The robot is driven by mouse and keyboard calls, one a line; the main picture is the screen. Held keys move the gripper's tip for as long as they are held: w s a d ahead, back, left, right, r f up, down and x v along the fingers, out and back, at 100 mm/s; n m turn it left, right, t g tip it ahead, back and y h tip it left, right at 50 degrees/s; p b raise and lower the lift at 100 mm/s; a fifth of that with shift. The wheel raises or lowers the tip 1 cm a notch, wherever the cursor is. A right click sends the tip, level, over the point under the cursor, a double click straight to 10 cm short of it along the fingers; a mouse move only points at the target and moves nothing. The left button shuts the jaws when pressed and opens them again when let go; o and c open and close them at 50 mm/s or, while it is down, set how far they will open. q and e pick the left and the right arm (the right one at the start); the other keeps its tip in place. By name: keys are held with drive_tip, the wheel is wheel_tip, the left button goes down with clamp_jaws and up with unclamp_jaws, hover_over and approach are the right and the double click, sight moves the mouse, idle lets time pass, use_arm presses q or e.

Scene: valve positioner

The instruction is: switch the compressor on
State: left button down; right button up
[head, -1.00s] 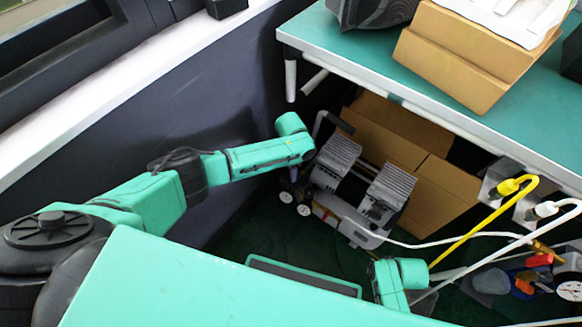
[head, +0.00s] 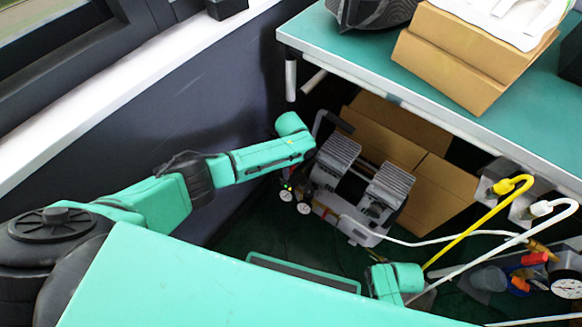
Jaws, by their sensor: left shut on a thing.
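The compressor (head: 385,192), with two grey ribbed motor heads and a pale tank, stands on the dark floor under the bench. Two small round gauges (head: 304,208) sit at its left end. A small green light (head: 287,185) shows beside them. My left arm reaches in from the left, its wrist above this end. My left gripper (head: 298,173) is mostly hidden under the wrist, at the compressor's gauge end. It is shut on a part there that looks like the switch, but its jaws are covered. Of my right arm only a link shows at the bottom; its gripper is out of sight.
Cardboard boxes (head: 425,165) stand behind the compressor. The green-topped bench (head: 370,50) overhangs it. A yellow hose (head: 480,225) and white hoses run at the right, near a gauge (head: 567,286) and small coloured parts. A dark wall (head: 190,110) bounds the left.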

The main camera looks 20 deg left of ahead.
sight(291, 170)
use_arm(q)
drive_tip(key=shift+m, duration=0.5)
use_arm(e)
drive_tip(key=shift+w+r, duration=0.1)
drive_tip(key=shift+w, duration=0.15)
use_arm(q)
drive_tip(key=shift+c, duration=1.2)
unclamp_jaws()
drive_tip(key=shift+r, duration=0.15)
wheel_tip(291, 170, up, 14)
drive_tip(key=p, duration=0.5)
drive_tip(key=shift+r, duration=0.15)
use_arm(e)
drive_tip(key=s+d+f, duration=0.2)
drive_tip(key=s+f, duration=0.3)
drive_tip(key=s, duration=0.4)
drive_tip(key=shift+s, duration=0.2)
drive_tip(key=shift+d+r, duration=0.1)
